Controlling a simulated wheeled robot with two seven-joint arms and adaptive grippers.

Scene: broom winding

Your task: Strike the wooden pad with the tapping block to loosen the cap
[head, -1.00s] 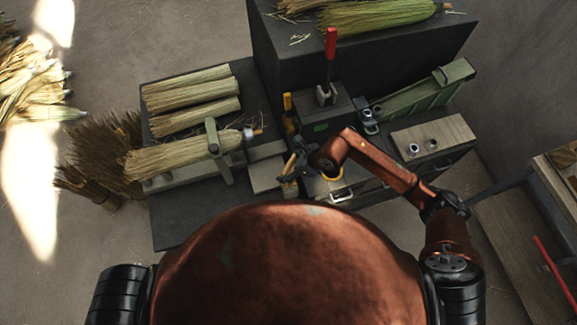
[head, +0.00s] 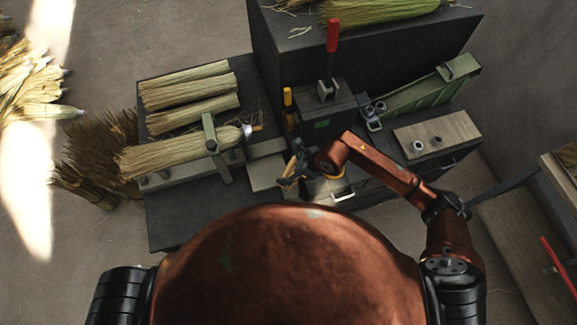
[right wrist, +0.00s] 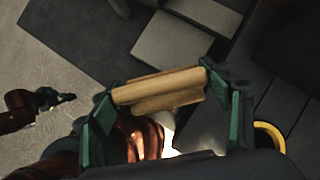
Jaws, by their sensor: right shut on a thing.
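My right gripper (head: 292,174) is shut on the tapping block (right wrist: 158,88), a light brown wooden piece. In the right wrist view it lies across between the green fingertips. A pale flat slab (head: 265,173), which looks like the wooden pad, lies on the bench just left of this gripper; it also shows in the right wrist view (right wrist: 172,42). The block appears apart from it. A small pale metal piece, perhaps the cap (head: 247,131), sits at the clamped broom's end. My left gripper (right wrist: 55,99) shows small at the left of the right wrist view; its jaws are unclear.
A red-handled lever press (head: 331,60) stands behind my right gripper. The front left bench (head: 190,220) is clear.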

